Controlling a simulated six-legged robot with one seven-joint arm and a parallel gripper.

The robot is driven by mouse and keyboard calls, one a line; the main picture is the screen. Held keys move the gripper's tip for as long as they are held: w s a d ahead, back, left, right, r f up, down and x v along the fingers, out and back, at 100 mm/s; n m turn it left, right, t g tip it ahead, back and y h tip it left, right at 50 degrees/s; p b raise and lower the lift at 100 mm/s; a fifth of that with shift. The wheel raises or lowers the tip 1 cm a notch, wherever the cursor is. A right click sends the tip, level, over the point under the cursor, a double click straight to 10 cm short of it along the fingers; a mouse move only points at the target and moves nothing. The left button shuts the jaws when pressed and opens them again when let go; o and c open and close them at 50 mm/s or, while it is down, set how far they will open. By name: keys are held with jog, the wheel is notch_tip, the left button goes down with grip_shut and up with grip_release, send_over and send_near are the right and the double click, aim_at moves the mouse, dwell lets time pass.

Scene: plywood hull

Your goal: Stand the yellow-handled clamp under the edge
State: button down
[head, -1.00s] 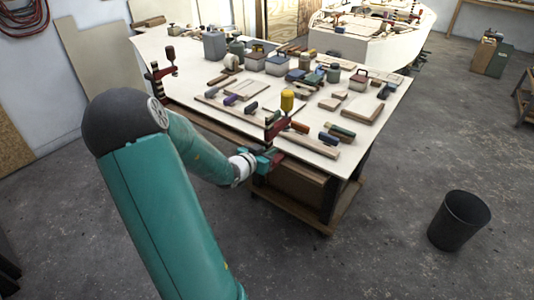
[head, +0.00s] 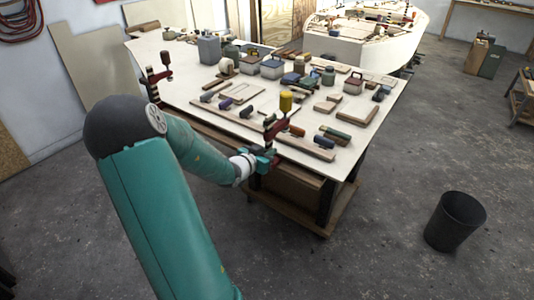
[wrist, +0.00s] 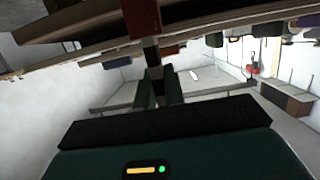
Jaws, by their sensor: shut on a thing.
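The clamp with the yellow handle (head: 285,102) is upright at the near edge of the workbench (head: 362,150). Its handle and red upper part stand above the top. My gripper (head: 262,159) is just outside and below that edge, shut on the clamp's lower part. In the wrist view my gripper's fingers (wrist: 160,92) are around the clamp's dark bar, and the clamp's red part (wrist: 143,18) rises out of the picture. The bench edge (wrist: 85,22) runs across above the fingers. Whether the clamp touches the bench is hidden.
A second clamp with a dark red handle (head: 160,74) stands at the bench's left edge. Wood pieces, tools and containers crowd the top, including a wood strip (head: 304,148) close to the held clamp. A black bin (head: 455,221) stands on the floor at right, with open floor around it.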

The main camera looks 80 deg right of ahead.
jog(key=shift+r+x, duration=0.25)
jog(key=shift+x, duration=0.75)
jog(key=shift+r+x, duration=0.2)
jog(key=shift+x, duration=0.75)
jog(key=shift+d, duration=0.1)
jog(key=c, duration=1.4)
grip_release()
jog(key=v, duration=1.4)
jog(key=shift+s, duration=0.1)
